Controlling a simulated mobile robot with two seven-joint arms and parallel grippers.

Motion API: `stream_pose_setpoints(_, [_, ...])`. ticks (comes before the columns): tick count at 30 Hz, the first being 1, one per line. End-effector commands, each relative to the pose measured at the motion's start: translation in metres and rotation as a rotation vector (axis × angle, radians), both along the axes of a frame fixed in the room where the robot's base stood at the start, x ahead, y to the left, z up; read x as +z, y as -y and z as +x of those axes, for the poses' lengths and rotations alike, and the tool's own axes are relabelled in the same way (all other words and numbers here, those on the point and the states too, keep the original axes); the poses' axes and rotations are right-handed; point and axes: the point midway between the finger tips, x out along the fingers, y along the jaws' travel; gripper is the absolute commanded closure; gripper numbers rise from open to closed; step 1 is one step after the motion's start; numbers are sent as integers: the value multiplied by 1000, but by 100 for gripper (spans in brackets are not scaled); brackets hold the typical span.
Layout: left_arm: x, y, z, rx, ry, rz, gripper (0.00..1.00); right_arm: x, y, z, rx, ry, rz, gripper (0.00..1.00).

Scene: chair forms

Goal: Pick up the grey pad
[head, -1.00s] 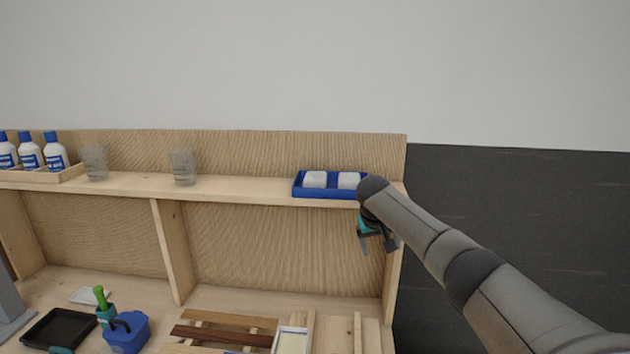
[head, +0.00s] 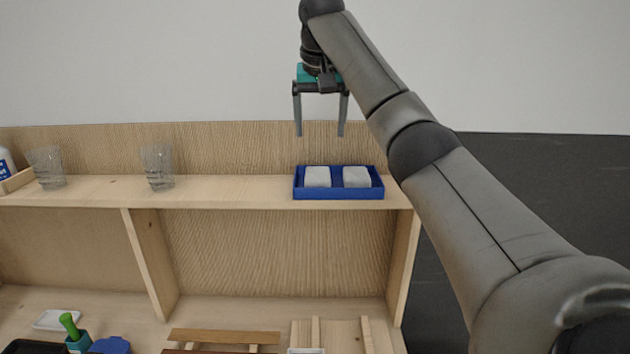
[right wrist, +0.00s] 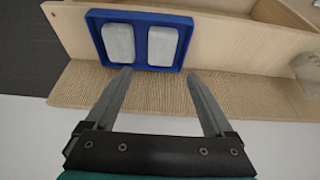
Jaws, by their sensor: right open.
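Two pale, rounded pads lie side by side in a blue tray (head: 338,195) on the upper shelf. In the head view the right pad (head: 356,176) looks slightly greyer than the left pad (head: 317,176); the difference is faint. The wrist view shows the tray (right wrist: 139,68) with both pads, one at left (right wrist: 118,42) and one at right (right wrist: 162,45). My right gripper (head: 320,134) is open and empty, fingers pointing down, above the tray and apart from it. My left gripper is out of view.
Two clear glasses, one farther left (head: 46,167) and one nearer (head: 157,166), stand on the same shelf. The wooden back panel (head: 235,150) rises behind the tray. The shelf between nearer glass and tray is clear. Wooden slats (head: 225,337) lie below.

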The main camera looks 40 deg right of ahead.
Motion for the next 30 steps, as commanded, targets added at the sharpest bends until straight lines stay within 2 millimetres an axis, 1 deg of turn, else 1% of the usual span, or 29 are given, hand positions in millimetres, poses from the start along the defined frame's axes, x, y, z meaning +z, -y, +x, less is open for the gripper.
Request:
stream_pose_setpoints(1, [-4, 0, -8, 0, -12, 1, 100, -9, 1, 2, 1, -3, 3, 12])
stream_pose_setpoints(2, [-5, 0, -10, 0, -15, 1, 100, -12, 2, 4, 2, -1, 3, 12])
stream_pose_setpoints(5, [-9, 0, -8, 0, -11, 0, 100, -25, 5, 8, 0, -2, 3, 12])
stream_pose_setpoints(6, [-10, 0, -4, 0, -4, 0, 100, -31, 6, 9, 1, -3, 4, 12])
stream_pose_setpoints(12, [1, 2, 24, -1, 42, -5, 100, -61, 17, 19, -2, -5, -1, 12])
stream_pose_setpoints(14, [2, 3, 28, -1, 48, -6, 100, -66, 18, 21, -1, -3, -1, 12])
stream_pose_setpoints(20, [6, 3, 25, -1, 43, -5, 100, -77, 21, 26, -1, -3, 1, 12])
stream_pose_setpoints(25, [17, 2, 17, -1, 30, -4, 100, -97, 27, 35, -2, -5, -1, 12])
stream_pose_setpoints(30, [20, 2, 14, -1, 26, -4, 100, -116, 31, 41, -1, -3, 0, 12])
